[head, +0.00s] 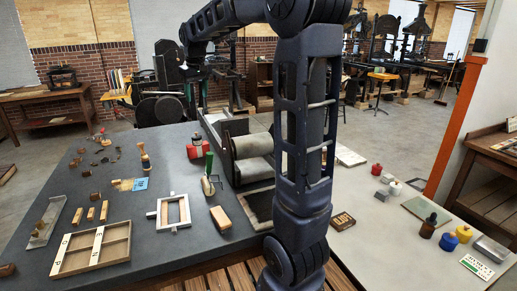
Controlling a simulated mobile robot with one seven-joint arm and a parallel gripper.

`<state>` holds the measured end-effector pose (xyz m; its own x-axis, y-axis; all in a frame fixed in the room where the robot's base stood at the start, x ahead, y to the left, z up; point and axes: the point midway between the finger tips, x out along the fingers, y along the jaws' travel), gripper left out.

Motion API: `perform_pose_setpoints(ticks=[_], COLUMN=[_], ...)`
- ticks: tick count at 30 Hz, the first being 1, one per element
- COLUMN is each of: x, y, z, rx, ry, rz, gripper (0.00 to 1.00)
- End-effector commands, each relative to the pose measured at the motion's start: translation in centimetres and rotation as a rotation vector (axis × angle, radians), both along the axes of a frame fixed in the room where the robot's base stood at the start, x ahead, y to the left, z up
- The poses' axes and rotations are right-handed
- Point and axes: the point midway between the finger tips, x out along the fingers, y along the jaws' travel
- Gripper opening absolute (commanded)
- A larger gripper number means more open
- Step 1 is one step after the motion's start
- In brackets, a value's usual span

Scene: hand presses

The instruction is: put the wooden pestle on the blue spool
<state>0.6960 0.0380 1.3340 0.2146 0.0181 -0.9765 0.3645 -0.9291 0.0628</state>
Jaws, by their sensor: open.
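A small upright wooden piece with a rounded top (146,162) stands on the dark table at the left; it looks like the wooden pestle, but it is too small to be sure. A small round blue piece (463,234) stands on the pale right-hand table; it may be the blue spool. My gripper (196,72) hangs at the end of my raised arm, at the upper left, in front of a dark press. It is open, and no held thing shows. It appears well above the table and apart from both pieces.
My arm hides part of the table's middle. A divided wooden tray (93,250), a pale frame (174,212), a wooden block (220,217) and a green-handled tool (208,173) lie in front. A yellow jar (448,242) and brown bottle (429,226) stand beside the blue piece.

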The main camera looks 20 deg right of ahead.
Motion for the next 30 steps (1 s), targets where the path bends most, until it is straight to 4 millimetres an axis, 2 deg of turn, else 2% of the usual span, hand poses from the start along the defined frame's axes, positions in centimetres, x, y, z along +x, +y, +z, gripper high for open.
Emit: perform_pose_setpoints(ticks=[1,5,13,20,24,30], x=[-1.8,-5.9,-14.4,-21.5,-25.6,-29.9], y=[-1.0,-3.1,-6.8,-9.3,-10.5,-11.5], z=[0.2,0.1,-1.5,-4.2,-6.5,-9.5], rx=[0.004,0.014,0.037,0.059,0.073,0.089], ry=[-0.01,-0.033,-0.079,-0.119,-0.143,-0.169], rz=[-0.018,-0.063,-0.159,-0.241,-0.289,-0.342], gripper=[0.55,0.55,0.55,0.55,0.55,0.55])
